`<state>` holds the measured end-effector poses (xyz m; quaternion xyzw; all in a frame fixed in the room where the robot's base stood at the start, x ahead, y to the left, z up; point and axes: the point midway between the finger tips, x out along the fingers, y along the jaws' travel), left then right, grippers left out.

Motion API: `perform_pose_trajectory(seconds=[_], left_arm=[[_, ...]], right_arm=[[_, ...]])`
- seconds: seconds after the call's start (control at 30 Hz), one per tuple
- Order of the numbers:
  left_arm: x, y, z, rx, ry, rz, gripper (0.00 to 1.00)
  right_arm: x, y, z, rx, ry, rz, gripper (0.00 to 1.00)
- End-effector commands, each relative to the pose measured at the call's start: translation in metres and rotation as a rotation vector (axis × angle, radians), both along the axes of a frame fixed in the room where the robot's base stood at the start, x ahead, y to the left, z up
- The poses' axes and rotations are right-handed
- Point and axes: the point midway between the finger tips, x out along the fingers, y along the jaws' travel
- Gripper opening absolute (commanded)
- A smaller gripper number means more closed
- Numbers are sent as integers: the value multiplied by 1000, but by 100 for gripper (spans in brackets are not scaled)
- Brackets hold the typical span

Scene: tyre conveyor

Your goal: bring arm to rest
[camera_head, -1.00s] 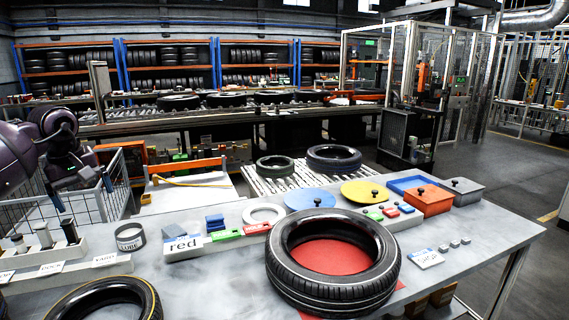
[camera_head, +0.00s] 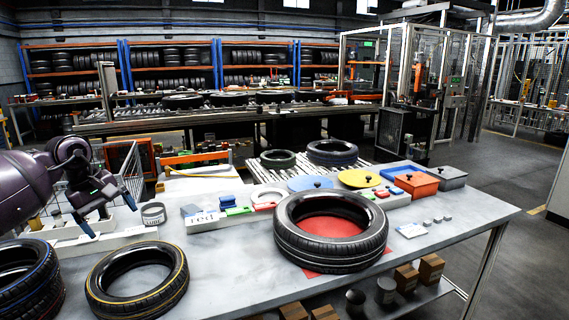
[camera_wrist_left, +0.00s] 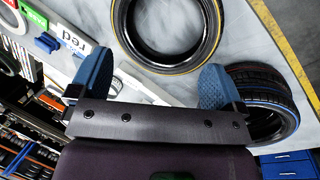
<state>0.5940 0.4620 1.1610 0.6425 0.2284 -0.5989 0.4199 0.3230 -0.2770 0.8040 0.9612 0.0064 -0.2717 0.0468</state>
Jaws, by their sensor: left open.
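My left gripper (camera_head: 111,218) comes in from the left in the head view, over the left end of the grey worktable (camera_head: 225,275). Its two blue fingers are apart with nothing between them. In the left wrist view the same gripper (camera_wrist_left: 155,62) shows open and empty above the table. A yellow-striped tyre (camera_head: 178,282) lies on the table below and to the right of the gripper, apart from it. It also shows at the top of the left wrist view (camera_wrist_left: 118,30). My right gripper is not in view.
A large tyre (camera_head: 325,256) lies on a red mat (camera_head: 388,250) at the table's middle. Blue-striped tyres (camera_head: 40,300) are at the near left. A "red" label block (camera_head: 203,224), a small ring-shaped can (camera_head: 153,213) and bins (camera_head: 416,185) line the back. The table's front middle is clear.

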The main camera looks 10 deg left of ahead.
Motion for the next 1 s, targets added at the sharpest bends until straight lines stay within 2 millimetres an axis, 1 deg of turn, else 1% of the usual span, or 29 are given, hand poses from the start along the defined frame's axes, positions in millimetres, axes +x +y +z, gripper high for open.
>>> perform_pose_trajectory(seconds=[0.03, 0.07, 0.1, 0.17, 0.2, 0.27, 0.3, 0.37, 0.4, 0.5, 0.57, 0.6, 0.67, 0.7, 0.77, 0.87, 0.93, 0.97, 1.0], left_arm=[[-1, -18, -25, -78, 13, 18, 95], [-1, -29, -35, -126, 17, 33, 95], [-3, -45, -50, -199, 28, 59, 95], [-6, -70, -74, -322, 53, 110, 95], [-10, -88, -89, -413, 76, 151, 95], [-17, -116, -111, -561, 122, 227, 95], [-23, -135, -125, -668, 163, 288, 95], [-31, -160, -143, -830, 233, 390, 95], [-38, -175, -153, -938, 288, 464, 95], [-52, -204, -173, -1198, 445, 671, 95], [-60, -216, -184, -1345, 553, 804, 95], [-65, -222, -191, -1443, 631, 898, 95], [-72, -227, -202, -1584, 754, 1045, 95], [-77, -229, -210, -1674, 842, 1145, 95], [-84, -228, -223, -1805, 977, 1301, 95], [-99, -221, -249, -2010, 1221, 1570, 95], [-112, -214, -271, -2140, 1404, 1762, 95], [-118, -210, -282, 2076, -1403, -1747, 95], [-128, -205, -296, 1932, -1359, -1670, 95]], right_arm=[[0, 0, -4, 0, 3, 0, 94], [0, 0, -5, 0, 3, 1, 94], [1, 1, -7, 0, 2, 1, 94], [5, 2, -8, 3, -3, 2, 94], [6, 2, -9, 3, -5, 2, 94], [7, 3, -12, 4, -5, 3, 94], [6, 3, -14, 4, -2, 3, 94], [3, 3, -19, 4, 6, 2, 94], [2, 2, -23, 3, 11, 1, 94], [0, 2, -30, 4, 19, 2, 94], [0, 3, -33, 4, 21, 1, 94], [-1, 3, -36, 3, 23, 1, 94], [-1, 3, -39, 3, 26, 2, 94], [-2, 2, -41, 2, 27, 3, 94], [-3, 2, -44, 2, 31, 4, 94], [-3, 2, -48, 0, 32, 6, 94], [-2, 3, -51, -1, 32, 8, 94], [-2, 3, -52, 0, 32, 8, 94], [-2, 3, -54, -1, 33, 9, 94]])
